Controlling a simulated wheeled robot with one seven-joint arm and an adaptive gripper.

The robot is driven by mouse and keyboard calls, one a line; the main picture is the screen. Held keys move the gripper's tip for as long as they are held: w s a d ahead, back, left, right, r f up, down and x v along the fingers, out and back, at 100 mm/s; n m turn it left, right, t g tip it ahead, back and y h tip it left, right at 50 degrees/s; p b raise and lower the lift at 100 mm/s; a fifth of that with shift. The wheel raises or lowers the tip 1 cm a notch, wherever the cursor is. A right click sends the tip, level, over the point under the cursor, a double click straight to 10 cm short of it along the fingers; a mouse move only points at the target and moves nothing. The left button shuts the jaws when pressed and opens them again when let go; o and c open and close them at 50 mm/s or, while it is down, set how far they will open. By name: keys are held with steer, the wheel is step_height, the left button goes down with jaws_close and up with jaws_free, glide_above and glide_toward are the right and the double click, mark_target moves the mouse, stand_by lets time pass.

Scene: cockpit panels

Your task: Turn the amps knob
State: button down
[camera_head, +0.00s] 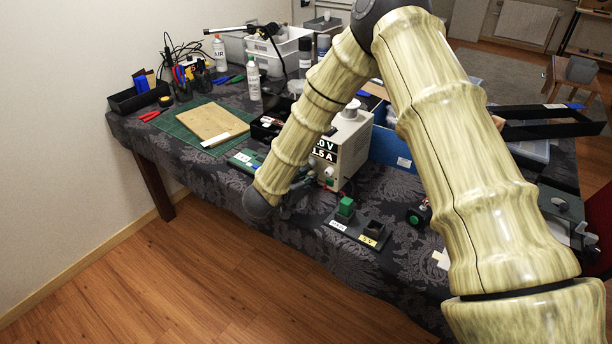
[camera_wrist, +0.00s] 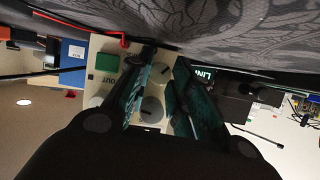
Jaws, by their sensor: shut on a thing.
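A round grey knob (camera_wrist: 153,109) shows between the fingers of my gripper (camera_wrist: 158,84), and another grey knob (camera_wrist: 160,73) sits near the fingertips. My gripper is at the panel, shut on a knob. I cannot read which label belongs to it. In the head view my arm hides most of the gripper and part of the panel.
A green cutting mat (camera_head: 187,126) with a board lies to the left. A blue bin (camera_head: 388,148) is close on the right. A red lead (camera_wrist: 124,41) shows near the panel.

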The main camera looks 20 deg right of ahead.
steer(key=shift+r+n+p, duration=0.15)
steer(key=shift+n+p, duration=0.25)
steer(key=shift+p, duration=0.15)
steer(key=shift+g, duration=0.3)
steer(key=shift+f, duration=0.2)
steer(key=c, duration=1.3)
jaws_free()
steer(key=shift+o, duration=0.2)
steer(key=v, duration=1.2)
steer(key=shift+a+f, duration=0.1)
